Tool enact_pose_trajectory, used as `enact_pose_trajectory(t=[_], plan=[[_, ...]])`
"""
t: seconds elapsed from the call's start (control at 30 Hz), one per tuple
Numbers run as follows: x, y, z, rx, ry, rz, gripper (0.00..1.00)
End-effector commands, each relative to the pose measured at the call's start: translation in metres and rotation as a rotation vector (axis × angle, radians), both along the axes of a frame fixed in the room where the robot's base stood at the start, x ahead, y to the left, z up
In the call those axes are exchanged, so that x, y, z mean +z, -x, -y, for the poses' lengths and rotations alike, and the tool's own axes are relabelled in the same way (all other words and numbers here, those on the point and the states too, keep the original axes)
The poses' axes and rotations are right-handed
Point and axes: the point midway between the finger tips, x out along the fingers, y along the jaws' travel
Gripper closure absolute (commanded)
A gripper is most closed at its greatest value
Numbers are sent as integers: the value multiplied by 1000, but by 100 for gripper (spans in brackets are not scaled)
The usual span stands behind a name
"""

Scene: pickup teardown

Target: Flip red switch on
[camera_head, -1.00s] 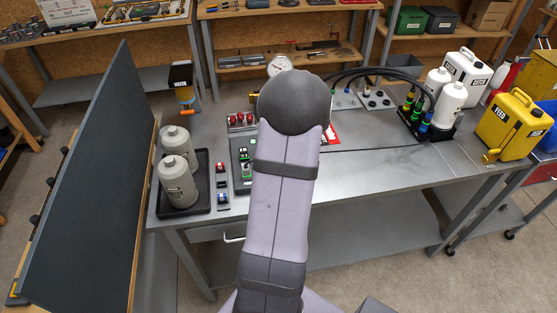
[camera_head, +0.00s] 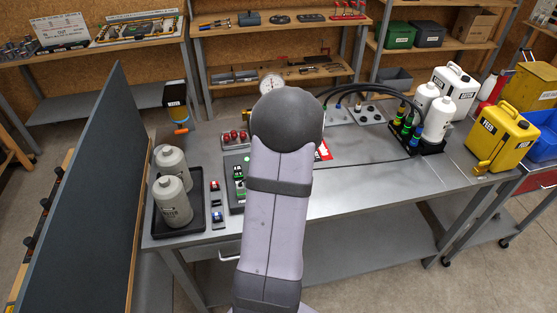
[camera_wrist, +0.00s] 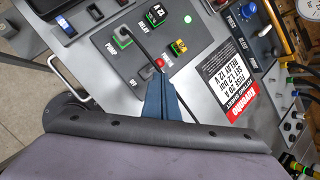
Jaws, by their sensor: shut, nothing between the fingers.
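The red rocker switch (camera_head: 214,185) is on a small plate beside the grey panel in the head view. A green-edged rocker (camera_wrist: 122,38) is left of the tips. My arm hides the gripper in the head view.
A black tray (camera_head: 203,222) with two grey bottles is left of the panel. A red-and-white label (camera_wrist: 229,82) lies right of the fingers. Hoses, white bottles and a yellow jug (camera_head: 500,135) occupy the right side. The bench front is clear.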

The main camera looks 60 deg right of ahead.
Motion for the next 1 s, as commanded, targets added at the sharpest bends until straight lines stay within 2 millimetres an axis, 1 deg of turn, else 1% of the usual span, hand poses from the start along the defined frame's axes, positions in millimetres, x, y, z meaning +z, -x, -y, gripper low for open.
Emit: enact_pose_trajectory(t=[0.17,0.27,0.4,0.63,0.83,1.0], plan=[[8,20,2,-5,1,0,100],[15,36,3,-5,2,0,100],[43,30,13,2,7,0,100],[78,25,27,2,5,1,100],[98,23,35,1,2,1,100],[105,23,37,1,0,0,100]])
